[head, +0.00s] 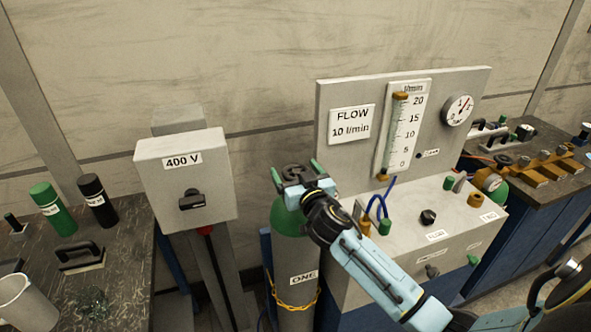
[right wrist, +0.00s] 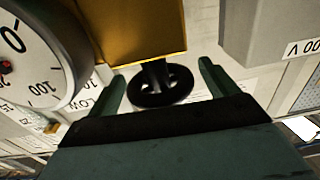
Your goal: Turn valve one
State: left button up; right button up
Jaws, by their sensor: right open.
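A green-topped grey cylinder (head: 297,265) labelled ONE stands at the centre of the head view. Its dark round valve handwheel (head: 293,171) is on top, partly hidden by my gripper. My right gripper (head: 297,175) is open at the handwheel, with one green finger on each side. In the right wrist view the black spoked handwheel (right wrist: 160,87) shows between the two fingers of my gripper (right wrist: 162,72), with a visible gap on either side. A brass block (right wrist: 135,30) sits beyond the wheel. My left gripper is not in view.
A 400 V switch box (head: 186,180) stands left of the cylinder. A flow panel (head: 345,125) and a grey console (head: 430,245) with knobs stand right. A round gauge (right wrist: 35,60) is close to the fingers. A chain (head: 293,303) rings the cylinder.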

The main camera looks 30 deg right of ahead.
jog(key=shift+w, duration=0.2)
jog(key=c, duration=1)
jog(key=m+g+h+b, duration=0.1)
jog(key=m+h+b, duration=0.1)
jog(key=h+b, duration=0.1)
jog(key=shift+f+b, duration=0.1)
jog(key=shift+b, duration=0.25)
jog(key=shift+d+m+g+h+b, duration=0.1)
jog(key=shift+m+g+h+b, duration=0.2)
jog(key=shift+m+h+b, duration=0.3)
jog(key=shift+r, duration=0.2)
jog(key=o, duration=1)
